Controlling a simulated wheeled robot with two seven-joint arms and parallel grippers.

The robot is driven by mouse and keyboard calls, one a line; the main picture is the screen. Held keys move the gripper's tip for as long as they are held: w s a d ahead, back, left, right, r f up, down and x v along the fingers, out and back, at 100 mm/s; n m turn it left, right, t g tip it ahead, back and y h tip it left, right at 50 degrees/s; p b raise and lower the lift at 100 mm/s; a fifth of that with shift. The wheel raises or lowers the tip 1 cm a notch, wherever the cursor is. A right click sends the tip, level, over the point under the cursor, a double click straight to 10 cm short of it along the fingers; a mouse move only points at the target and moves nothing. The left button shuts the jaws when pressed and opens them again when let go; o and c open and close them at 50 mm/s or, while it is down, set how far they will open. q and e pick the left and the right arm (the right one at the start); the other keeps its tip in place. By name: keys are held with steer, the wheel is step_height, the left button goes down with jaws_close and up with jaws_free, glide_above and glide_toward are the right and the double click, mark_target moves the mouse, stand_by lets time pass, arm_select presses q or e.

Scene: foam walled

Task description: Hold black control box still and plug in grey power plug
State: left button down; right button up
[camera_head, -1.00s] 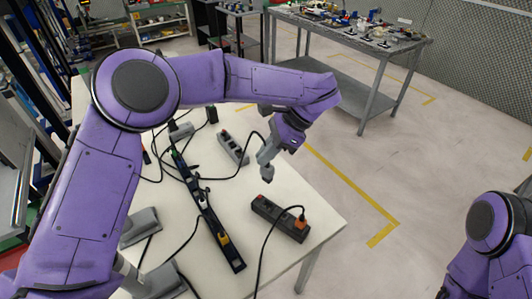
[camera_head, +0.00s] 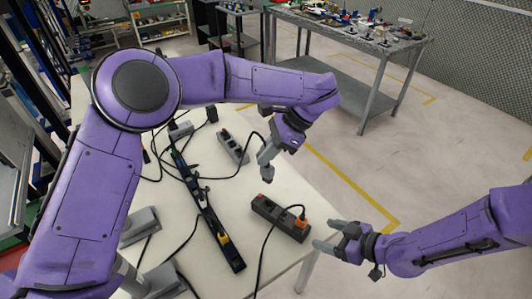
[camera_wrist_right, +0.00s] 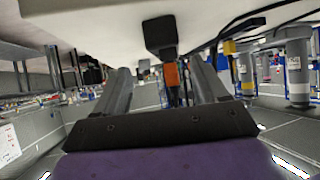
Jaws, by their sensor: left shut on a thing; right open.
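The black control box (camera_head: 268,208) is an oblong block lying near the right edge of the white table. An orange plug (camera_head: 302,223) with a black cable sits at its right end. My left gripper (camera_head: 266,168) is shut above the table, just behind the box. It is shut on what looks like the grey power plug, mostly hidden by the fingers, with a black cable at it. My right gripper (camera_head: 329,234) is open and empty, right of the box's end and apart from it. In the right wrist view the box (camera_wrist_right: 160,34) and orange plug (camera_wrist_right: 172,74) lie ahead, between the fingers.
A long black rail (camera_head: 208,215) with small parts lies left of the box on the white table (camera_head: 318,203). Loose black cables cross the tabletop. A grey workbench (camera_head: 350,38) stands beyond open floor.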

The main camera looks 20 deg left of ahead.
mark_target(270, 166)
arm_select(q)
steer(key=shift+f, duration=0.2)
step_height(270, 166, down, 5)
steer(key=b, duration=0.5)
arm_select(e)
steer(key=shift+n, duration=0.3)
steer(key=x, duration=0.8)
steer(key=shift+s+f, duration=0.25)
steer(key=shift+f, duration=0.15)
arm_select(q)
steer(key=shift+f+b, duration=0.25)
steer(key=shift+b, duration=0.25)
arm_select(e)
steer(key=shift+x, duration=0.85)
steer(key=shift+r, duration=0.2)
steer(key=shift+c, duration=0.3)
steer(key=c, duration=0.7)
